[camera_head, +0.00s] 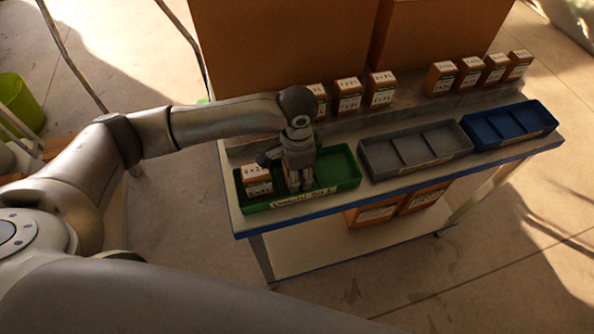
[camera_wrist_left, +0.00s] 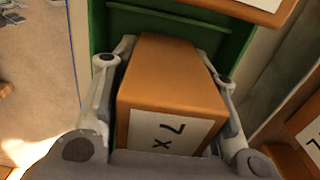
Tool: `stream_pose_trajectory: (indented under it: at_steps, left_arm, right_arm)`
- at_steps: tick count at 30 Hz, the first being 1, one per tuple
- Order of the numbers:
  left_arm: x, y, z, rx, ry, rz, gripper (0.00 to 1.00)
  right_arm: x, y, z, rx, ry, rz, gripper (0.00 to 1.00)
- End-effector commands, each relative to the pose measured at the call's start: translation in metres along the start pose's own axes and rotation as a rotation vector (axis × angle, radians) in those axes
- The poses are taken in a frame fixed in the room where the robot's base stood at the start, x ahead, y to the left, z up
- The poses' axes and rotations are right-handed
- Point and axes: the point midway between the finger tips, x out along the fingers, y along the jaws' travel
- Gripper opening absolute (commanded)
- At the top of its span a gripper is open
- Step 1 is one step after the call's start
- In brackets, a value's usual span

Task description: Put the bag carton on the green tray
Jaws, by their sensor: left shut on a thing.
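The green tray (camera_head: 340,167) lies at the left end of the table. My left gripper (camera_head: 299,185) points down over its middle part. In the left wrist view my left gripper (camera_wrist_left: 174,68) is shut on a brown carton (camera_wrist_left: 172,88) with a white label reading "7 x". The fingers press its two sides. In the head view the gripper hides most of this carton. The green tray (camera_wrist_left: 99,28) shows beyond it; I cannot tell whether the carton touches the tray floor. My right gripper is not in view.
Another carton (camera_head: 257,181) stands in the tray's left part; the right part is empty. A grey tray (camera_head: 383,172) and a blue tray (camera_head: 482,145) are to the right, both empty. Several small cartons (camera_head: 348,96) line the shelf behind. Large boxes (camera_head: 280,45) stand at the back.

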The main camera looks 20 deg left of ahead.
Motion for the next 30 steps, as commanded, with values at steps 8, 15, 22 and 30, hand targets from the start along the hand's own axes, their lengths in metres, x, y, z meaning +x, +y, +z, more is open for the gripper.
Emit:
stream_pose_trajectory:
  at_steps: [8,15,22,30]
  left_arm:
    - [0.002,0.000,0.000,0.000,0.000,0.000,0.50]
    - [-0.002,0.000,0.000,0.000,0.001,-0.001,0.50]
    - [-0.040,-0.001,-0.001,0.001,0.004,-0.003,0.50]
    - [-0.095,0.000,-0.001,0.000,0.003,-0.001,0.50]
  right_arm:
    - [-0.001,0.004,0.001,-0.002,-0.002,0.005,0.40]
    - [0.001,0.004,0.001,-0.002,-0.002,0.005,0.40]
    - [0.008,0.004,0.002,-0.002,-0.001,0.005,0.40]
    - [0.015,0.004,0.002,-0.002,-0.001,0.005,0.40]
